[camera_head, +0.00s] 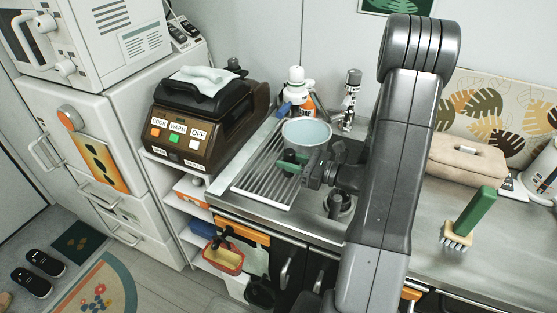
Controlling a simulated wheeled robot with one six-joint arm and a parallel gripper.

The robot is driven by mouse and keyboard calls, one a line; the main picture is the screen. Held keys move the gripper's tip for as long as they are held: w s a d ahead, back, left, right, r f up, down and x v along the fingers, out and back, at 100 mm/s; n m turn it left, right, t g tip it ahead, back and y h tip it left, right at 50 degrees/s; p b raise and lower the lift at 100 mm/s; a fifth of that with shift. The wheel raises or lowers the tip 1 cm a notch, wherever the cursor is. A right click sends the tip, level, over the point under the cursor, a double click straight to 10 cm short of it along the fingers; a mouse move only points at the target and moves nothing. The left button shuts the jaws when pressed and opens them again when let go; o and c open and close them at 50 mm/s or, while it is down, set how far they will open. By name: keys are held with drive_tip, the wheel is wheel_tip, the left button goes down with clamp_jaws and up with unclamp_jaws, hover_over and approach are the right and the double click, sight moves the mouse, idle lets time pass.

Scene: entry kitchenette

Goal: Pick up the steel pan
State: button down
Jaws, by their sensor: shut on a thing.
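The steel pan (306,133) shows in the head camera view as a round pan with a pale blue inside and a grey outer wall. It is over the sink area, at the back edge of the slatted drain rack (262,176). My gripper (294,163) reaches in from the right, at the near side of the pan, and is shut on it. Green parts show at the jaws; I cannot tell whether they belong to the gripper or the pan's handle. The exact grip is small and partly hidden. I cannot tell whether the pan touches the rack.
A faucet (349,98) and a white-capped bottle (296,78) stand behind the pan. A brown cooker (205,117) is to the left. A green-handled brush (468,217) and a beige case (465,158) are on the right counter. My arm hides part of the sink.

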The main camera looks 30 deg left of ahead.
drive_tip(key=w+d+b, duration=0.1)
drive_tip(key=d, duration=1.3)
drive_tip(key=shift+w, duration=0.3)
drive_tip(key=shift+r, duration=0.1)
